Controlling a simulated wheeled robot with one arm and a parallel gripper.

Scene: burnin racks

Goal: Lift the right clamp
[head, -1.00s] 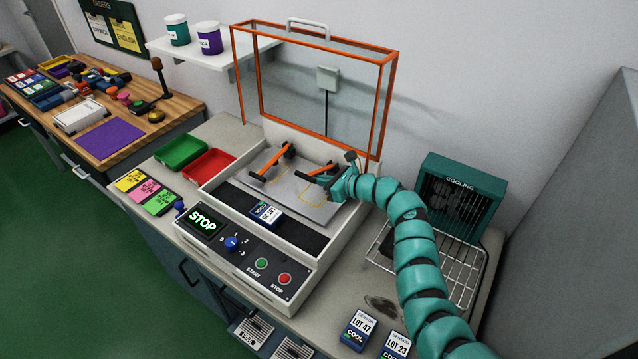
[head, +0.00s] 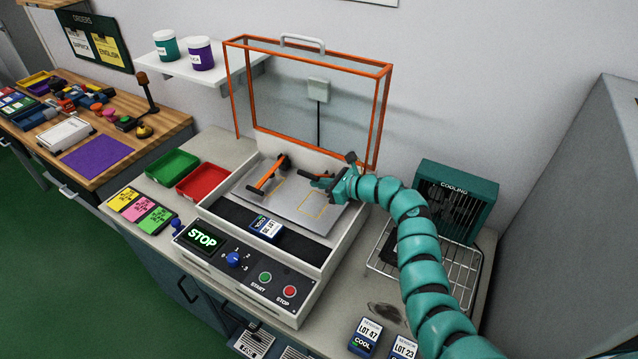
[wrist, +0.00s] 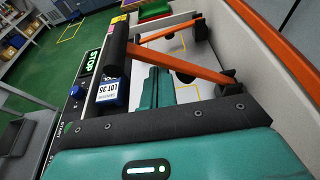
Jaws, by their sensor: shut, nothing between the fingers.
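The right clamp shows in the wrist view as an orange bar (wrist: 180,63) with a black handle (wrist: 114,62) at its left end. In the head view it is mostly hidden by my gripper (head: 322,184). My gripper is shut and empty, with its teal fingers (wrist: 157,90) beside the bar in the wrist view. I cannot tell whether they touch the clamp. The left clamp (head: 268,178), also orange with a black handle, stands on the grey plate (head: 285,210) to the left.
The orange-framed lid (head: 388,110) stands open behind the plate. A blue-white lot block (head: 266,228) lies on the black strip in front. The cooling fan (head: 458,195) and wire rack (head: 405,262) are at the right. Green (head: 172,165) and red (head: 205,181) trays are at the left.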

